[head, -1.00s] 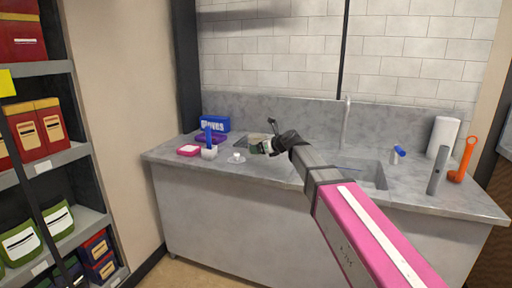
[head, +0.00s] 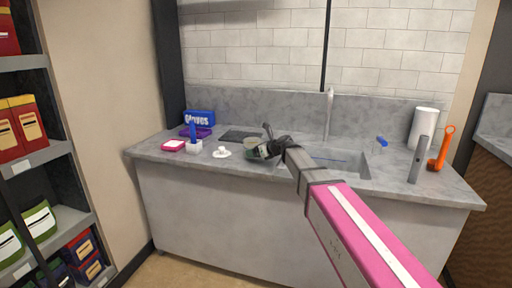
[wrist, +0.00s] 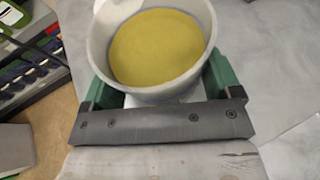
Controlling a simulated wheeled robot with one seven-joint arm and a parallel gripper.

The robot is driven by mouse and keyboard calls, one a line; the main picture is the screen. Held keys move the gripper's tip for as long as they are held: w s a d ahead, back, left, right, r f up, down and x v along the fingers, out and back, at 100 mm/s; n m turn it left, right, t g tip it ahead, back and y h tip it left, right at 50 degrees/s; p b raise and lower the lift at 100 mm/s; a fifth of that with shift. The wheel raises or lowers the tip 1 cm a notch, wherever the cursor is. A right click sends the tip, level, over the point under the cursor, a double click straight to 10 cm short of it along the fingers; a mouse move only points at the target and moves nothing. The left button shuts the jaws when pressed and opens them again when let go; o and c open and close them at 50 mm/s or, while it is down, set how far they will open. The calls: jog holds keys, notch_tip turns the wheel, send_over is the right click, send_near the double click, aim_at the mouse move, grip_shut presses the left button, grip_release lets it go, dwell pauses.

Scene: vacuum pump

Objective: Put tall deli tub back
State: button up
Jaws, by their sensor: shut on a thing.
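The tub (head: 250,143) is pale grey-white and round, and it hangs at my gripper over the counter in the head view. In the wrist view the tub (wrist: 96,45) shows its open top with a flat mustard-yellow surface inside. My gripper (wrist: 160,78) is shut on the tub, with a green finger on each side of its wall. In the head view my gripper (head: 262,151) is small and partly hides the tub. The tub's underside is hidden, and I cannot tell its exact height above the counter.
The grey counter (head: 240,170) holds a blue gloves box (head: 199,118), a pink tray (head: 173,145), a blue-handled brush (head: 194,138), a dark mat (head: 240,135) and a white dish (head: 222,153). Shelves (head: 40,165) stand left.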

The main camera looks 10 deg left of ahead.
jog(key=shift+f, duration=0.55)
jog(key=o, duration=0.7)
jog(key=shift+f, duration=0.1)
jog(key=shift+o, duration=0.2)
jog(key=v, duration=1.2)
jog(key=shift+r, duration=0.25)
